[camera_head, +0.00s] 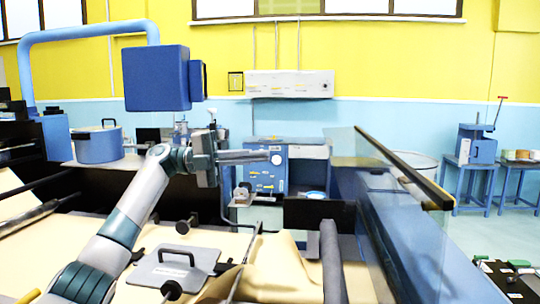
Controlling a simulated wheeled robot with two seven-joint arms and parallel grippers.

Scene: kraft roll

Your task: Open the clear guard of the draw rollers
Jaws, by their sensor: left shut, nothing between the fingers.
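The clear guard (352,147) is a see-through panel right of centre, edged by a long dark bar (408,168) with a yellowish end. It stands up along the blue machine frame (415,240). A grey roller (332,262) lies to its left, over the brown paper; whether it is a draw roller I cannot tell. My left gripper (267,156) is shut and empty, its fingers pointing right. In the picture it is left of the guard and apart from it. My right gripper is not in view.
A blue box (157,78) on a bent pipe hangs above. A blue pot (98,145) stands at left, a blue cabinet (266,168) behind.

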